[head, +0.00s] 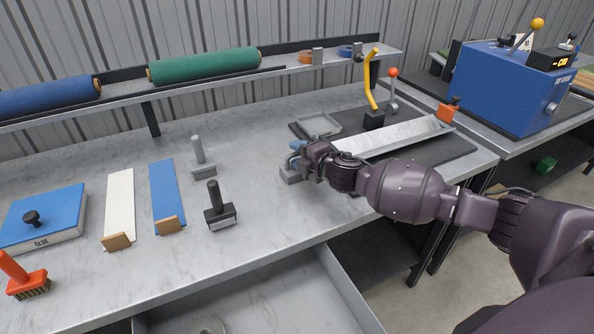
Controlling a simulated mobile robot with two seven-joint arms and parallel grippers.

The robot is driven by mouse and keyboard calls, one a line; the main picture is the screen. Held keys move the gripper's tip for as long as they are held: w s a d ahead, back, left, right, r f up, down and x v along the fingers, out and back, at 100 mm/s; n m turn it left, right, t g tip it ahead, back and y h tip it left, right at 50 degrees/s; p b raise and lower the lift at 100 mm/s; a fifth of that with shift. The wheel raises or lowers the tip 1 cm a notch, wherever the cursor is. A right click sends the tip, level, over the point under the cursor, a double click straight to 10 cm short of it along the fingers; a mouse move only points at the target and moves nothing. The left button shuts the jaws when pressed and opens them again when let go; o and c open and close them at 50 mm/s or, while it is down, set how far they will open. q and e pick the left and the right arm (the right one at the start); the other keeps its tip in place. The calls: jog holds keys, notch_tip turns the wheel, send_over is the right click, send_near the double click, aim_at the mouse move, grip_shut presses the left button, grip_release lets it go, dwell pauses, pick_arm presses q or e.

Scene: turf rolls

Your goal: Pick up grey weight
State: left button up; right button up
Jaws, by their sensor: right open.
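My right gripper (302,156) is over the bench, coming in from the right, and is open. A grey block (289,174) shows at its fingers, low on the bench top. It looks like the grey weight, but the gripper and wrist cover much of it. A small blue part (297,145) shows just above the gripper; I cannot tell what it belongs to. Another grey piece with an upright handle (200,157) stands apart, further left on the bench. My left gripper is not in view.
A black-handled tool (217,207), a blue strip (166,192), a white strip (119,202), a blue glue box (43,220) and an orange brush (27,281) lie left. A dark mat (455,146) with a metal channel (398,136) lies right. An open drawer (345,285) is below.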

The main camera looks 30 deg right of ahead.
jog(key=shift+w, duration=0.15)
jog(key=c, duration=0.6)
grip_shut()
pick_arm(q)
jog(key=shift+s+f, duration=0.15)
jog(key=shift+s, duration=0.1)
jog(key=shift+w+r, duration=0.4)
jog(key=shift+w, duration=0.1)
